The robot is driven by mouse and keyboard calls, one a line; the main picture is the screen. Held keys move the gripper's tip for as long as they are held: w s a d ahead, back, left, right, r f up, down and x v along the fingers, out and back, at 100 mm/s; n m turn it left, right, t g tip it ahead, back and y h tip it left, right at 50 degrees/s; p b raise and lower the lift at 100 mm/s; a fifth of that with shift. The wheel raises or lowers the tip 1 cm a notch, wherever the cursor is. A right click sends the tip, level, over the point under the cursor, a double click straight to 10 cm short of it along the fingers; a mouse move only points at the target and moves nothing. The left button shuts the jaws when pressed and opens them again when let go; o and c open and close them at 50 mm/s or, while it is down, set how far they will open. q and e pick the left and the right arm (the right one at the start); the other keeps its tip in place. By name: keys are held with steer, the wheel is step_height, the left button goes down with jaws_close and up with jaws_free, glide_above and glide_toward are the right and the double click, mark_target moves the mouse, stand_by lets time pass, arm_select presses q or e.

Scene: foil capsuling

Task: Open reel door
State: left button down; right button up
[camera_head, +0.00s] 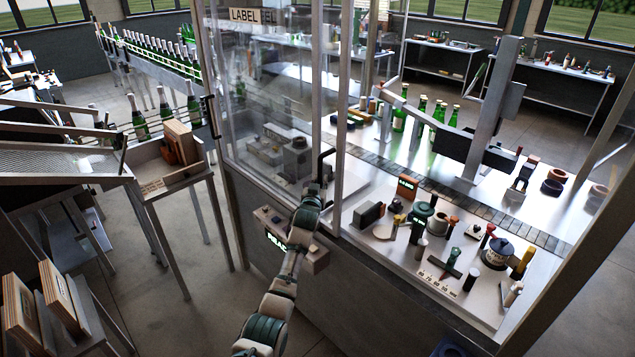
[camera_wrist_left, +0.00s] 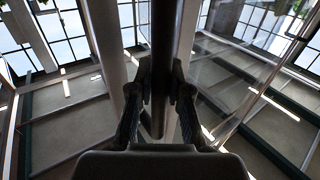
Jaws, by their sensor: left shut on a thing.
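The reel door (camera_head: 262,95) is a clear panel in a metal frame, with a "LABEL" sign (camera_head: 245,15) at its top, in the head view. A dark handle (camera_head: 323,162) stands at its right edge, low down. My left gripper (camera_head: 314,187) is at this handle, its arm reaching up from the bottom. In the left wrist view, the two fingers of my left gripper (camera_wrist_left: 160,95) close on the dark handle bar (camera_wrist_left: 166,45), and clear panel shows to the right. I cannot tell whether the door stands slightly ajar. My right gripper is not in view.
A control box (camera_head: 300,253) with a green lit display sits just below the handle, close to my left arm. A worktable (camera_head: 385,245) with tools is on the right. Green bottles (camera_head: 150,50) line a conveyor behind.

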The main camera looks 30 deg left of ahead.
arm_select(q)
steer(key=shift+s+d+r, duration=0.1)
steer(key=shift+d+r, duration=0.1)
steer(key=shift+d, duration=0.1)
steer(key=c, duration=1.1)
jaws_free()
steer(key=shift+s+a, duration=0.1)
steer(key=shift+a, duration=0.1)
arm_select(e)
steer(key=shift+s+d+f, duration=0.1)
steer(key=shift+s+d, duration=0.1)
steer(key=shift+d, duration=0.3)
arm_select(q)
steer(key=shift+a+f, duration=0.15)
steer(key=shift+f, duration=0.05)
steer(key=shift+s, duration=0.15)
steer(key=v, duration=1.1)
steer(key=shift+s, duration=0.25)
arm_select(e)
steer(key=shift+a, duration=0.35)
arm_select(q)
steer(key=shift+f, duration=0.1)
